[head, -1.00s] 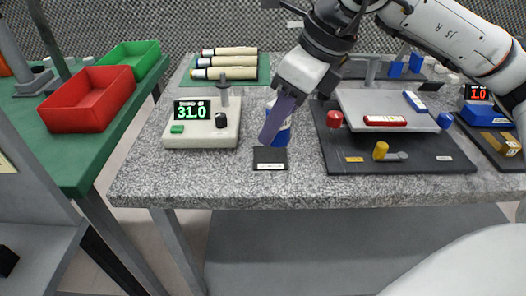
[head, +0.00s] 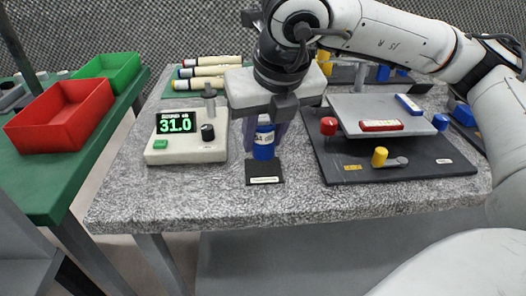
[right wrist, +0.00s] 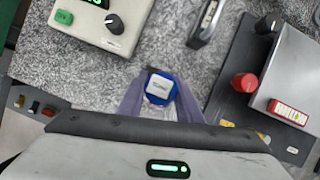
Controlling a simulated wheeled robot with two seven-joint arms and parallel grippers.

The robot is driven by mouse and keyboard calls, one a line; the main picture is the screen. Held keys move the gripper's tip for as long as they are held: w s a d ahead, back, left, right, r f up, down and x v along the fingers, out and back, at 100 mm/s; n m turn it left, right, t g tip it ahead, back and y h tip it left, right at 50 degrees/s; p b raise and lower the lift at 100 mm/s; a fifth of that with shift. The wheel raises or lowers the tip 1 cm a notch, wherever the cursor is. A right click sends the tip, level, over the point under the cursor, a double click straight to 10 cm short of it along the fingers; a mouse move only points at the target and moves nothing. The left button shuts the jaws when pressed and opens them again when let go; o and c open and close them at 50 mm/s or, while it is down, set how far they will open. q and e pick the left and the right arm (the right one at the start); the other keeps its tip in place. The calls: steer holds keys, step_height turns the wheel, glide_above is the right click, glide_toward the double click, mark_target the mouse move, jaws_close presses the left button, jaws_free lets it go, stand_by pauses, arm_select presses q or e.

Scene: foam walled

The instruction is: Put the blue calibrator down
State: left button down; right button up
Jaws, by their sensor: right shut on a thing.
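The blue calibrator (head: 263,151) is an upright blue cylinder with a white label band, at the middle of the bench in the head view. In the right wrist view its blue top with a white label (right wrist: 161,87) shows between the purple fingers. My right gripper (head: 265,138) points down and is shut on it. A small black pad (head: 264,174) with a white label strip lies right at the calibrator's foot, on its near side. I cannot tell whether the calibrator's bottom touches the surface. My left gripper is not in view.
A sound meter (head: 187,147) reading 31.0 stands left of the calibrator. A dark panel (head: 345,160) with knobs and a grey plate stands close on the right. Several cream tubes (head: 207,72) lie behind. The bench's front edge (head: 290,210) is bare. Red and green bins (head: 60,120) stand far left.

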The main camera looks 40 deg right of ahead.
mark_target(265, 144)
steer(key=shift+f, duration=1.7)
steer(key=shift+f+b, duration=0.25)
steer(key=shift+b, duration=0.2)
steer(key=o, duration=1)
steer(key=shift+r, duration=0.1)
steer(key=shift+o, duration=0.2)
steer(key=shift+r+p, duration=0.25)
steer(key=shift+p, duration=0.15)
steer(key=p+v, duration=0.1)
steer(key=v, duration=0.9)
steer(key=shift+s+a+r, duration=0.1)
steer(key=shift+r, duration=0.15)
steer(key=shift+s+r, duration=0.25)
steer(key=shift+r, duration=0.35)
